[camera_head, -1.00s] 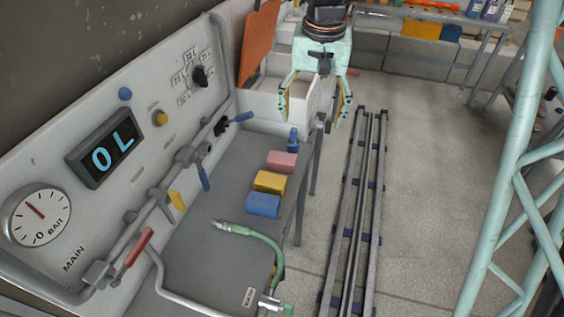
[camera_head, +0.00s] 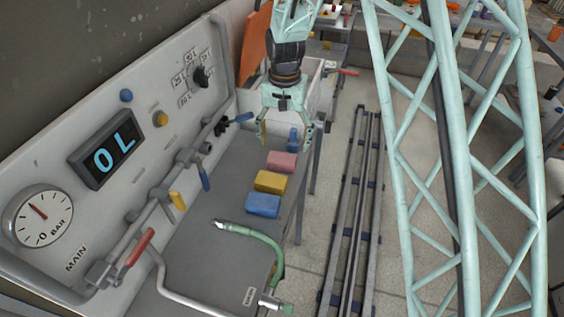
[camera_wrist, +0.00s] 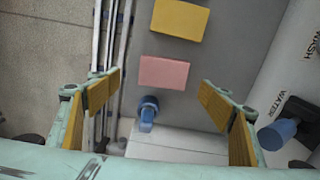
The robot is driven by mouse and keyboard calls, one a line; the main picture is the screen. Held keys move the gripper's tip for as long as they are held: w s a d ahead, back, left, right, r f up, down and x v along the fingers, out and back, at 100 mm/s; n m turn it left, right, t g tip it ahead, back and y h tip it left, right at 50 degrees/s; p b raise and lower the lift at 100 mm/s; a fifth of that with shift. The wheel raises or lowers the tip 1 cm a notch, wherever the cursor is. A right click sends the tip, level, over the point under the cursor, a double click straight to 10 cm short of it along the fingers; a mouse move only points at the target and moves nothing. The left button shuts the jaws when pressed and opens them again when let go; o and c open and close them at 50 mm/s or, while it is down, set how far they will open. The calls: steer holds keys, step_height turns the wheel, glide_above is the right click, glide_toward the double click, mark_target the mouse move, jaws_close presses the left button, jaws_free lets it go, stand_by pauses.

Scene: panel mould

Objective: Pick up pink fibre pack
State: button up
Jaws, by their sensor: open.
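The pink fibre pack (camera_head: 282,161) lies on the grey bench (camera_head: 216,181), at the far end of a row with a yellow pack (camera_head: 270,181) and a blue pack (camera_head: 263,205). My gripper (camera_head: 284,142) is open and empty above the bench near the pink pack, fingers pointing down. In the wrist view the pink pack (camera_wrist: 164,72) shows between and beyond the open fingers, apart from them, with the yellow pack (camera_wrist: 180,19) behind it.
A blue-handled fitting (camera_wrist: 148,112) stands close beside the pink pack. The control panel (camera_head: 130,150) with levers and valve handles rises left of the bench. A green hose (camera_head: 255,238) lies at the near end. Floor rails (camera_head: 352,210) run to the right.

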mark_target(282, 158)
steer(key=shift+w+a+f, duration=0.2)
steer(key=shift+a+f, duration=0.05)
steer(key=shift+f, duration=0.45)
steer(key=shift+f, duration=1.15)
steer(key=shift+a+f+b, duration=0.1)
steer(key=shift+f+b, duration=0.25)
steer(key=shift+f, duration=2.25)
steer(key=c, duration=1)
